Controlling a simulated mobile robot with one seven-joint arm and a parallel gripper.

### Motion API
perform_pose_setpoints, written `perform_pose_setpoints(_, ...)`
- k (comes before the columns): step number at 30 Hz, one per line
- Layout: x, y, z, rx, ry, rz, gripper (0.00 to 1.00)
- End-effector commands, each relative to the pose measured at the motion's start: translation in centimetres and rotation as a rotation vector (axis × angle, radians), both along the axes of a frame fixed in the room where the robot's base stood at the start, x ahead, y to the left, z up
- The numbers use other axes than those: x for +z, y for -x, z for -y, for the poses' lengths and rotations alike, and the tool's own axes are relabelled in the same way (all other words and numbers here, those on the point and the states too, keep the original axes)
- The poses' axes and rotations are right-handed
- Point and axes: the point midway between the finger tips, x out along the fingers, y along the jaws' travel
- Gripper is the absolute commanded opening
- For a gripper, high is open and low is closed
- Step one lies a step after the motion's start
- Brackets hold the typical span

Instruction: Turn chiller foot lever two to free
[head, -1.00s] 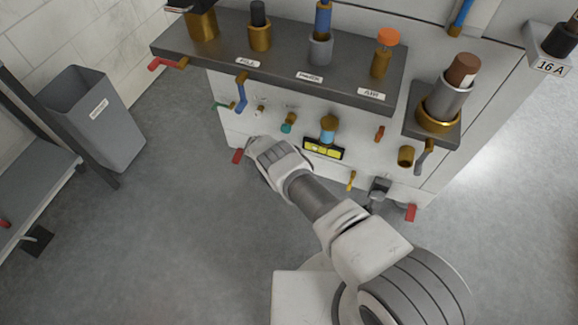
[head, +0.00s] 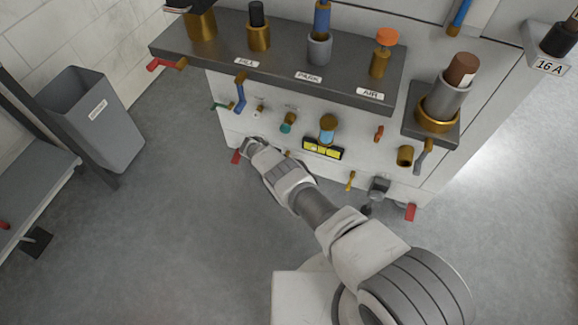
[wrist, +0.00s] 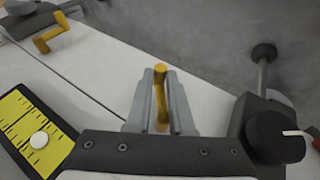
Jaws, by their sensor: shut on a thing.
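A small yellow lever (wrist: 161,98) stands between the two grey fingers of my gripper (wrist: 161,102) in the wrist view. The fingers are shut on it, and its rounded end shows past their tips. In the head view my gripper (head: 252,146) is low at the left front of the white chiller (head: 222,95), and hides the held lever. A second yellow lever (wrist: 50,33), bent like a crank, shows at upper left in the wrist view. A yellow lever (head: 350,181) also shows right of the arm in the head view. I see no readable number on the levers.
A yellow level gauge (head: 323,148) is on the chiller front. Red levers (head: 236,156) and (head: 411,212) are near its lower corners. A dark knob (wrist: 275,137) is close to my gripper's right. A grey bin (head: 95,120) stands left; floor between is clear.

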Motion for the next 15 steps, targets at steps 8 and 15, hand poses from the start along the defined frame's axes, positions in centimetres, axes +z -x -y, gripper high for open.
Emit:
perform_pose_setpoints(8,0.04,-0.06,0.09,0.0,0.001,0.001,0.39)
perform_pose_setpoints(15,0.01,-0.02,0.04,0.0,0.0,0.001,0.51)
